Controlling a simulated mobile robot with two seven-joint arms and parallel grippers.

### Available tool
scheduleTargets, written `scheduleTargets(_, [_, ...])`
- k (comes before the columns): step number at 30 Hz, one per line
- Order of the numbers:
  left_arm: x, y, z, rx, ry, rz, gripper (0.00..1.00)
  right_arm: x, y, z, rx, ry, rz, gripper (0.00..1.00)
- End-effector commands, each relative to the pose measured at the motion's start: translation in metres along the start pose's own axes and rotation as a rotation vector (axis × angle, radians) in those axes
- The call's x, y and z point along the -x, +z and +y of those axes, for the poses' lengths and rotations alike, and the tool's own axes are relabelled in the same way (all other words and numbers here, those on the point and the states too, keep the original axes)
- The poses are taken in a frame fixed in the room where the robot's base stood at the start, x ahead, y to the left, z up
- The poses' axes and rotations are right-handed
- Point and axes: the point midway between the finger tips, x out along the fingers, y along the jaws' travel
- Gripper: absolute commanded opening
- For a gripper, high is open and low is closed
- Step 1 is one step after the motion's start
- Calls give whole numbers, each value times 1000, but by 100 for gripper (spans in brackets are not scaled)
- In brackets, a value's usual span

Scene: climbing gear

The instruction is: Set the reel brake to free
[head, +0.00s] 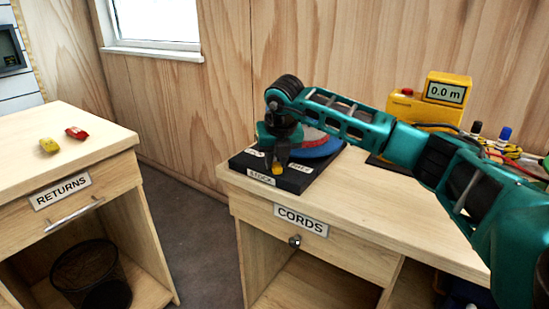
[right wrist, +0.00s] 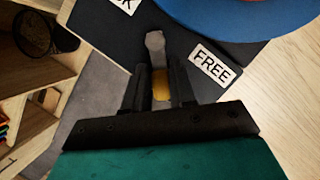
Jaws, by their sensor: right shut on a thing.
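The reel stands on a black base (head: 295,183) on the bench, with a blue and red disc (head: 322,150); the blue disc also shows in the right wrist view (right wrist: 235,15). The brake lever has a grey end (right wrist: 155,42) and a yellow part (right wrist: 161,85). My right gripper (right wrist: 160,85) is shut on the yellow part, at the front of the base. The FREE label (right wrist: 210,65) lies right of the lever in the wrist view; a partly cut-off label ending in K (right wrist: 126,4) is at upper left. My left gripper is not in view.
A yellow meter (head: 443,92) reading 0.0 m stands behind my right arm. The CORDS drawer (head: 310,240) is below the base. At left, the RETURNS table (head: 90,135) holds a yellow item (head: 49,145) and a red item (head: 76,133). A floor gap separates the furniture.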

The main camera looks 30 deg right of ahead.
Motion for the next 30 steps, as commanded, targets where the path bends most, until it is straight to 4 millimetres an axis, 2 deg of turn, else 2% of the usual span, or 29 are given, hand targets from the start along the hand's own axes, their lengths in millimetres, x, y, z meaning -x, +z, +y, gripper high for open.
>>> scheduleTargets(5, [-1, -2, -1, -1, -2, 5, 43, 0, 0, 0, 2, 0, -2, 0])
scheduleTargets(6, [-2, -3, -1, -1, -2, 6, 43, 0, 1, 0, 2, 0, -2, 29])
scheduleTargets(13, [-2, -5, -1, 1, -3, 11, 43, 0, 0, 0, 0, -1, -1, 51])
scheduleTargets(20, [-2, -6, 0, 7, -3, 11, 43, 1, 0, 0, -1, -1, -1, 51])
scheduleTargets(23, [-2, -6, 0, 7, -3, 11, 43, 7, 1, 0, -1, 0, -2, 51])
scheduleTargets(26, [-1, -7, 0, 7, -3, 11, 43, 21, 2, 1, -1, 2, -4, 51])
scheduleTargets(30, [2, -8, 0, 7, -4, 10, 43, 51, 2, 0, 0, 1, -6, 51])
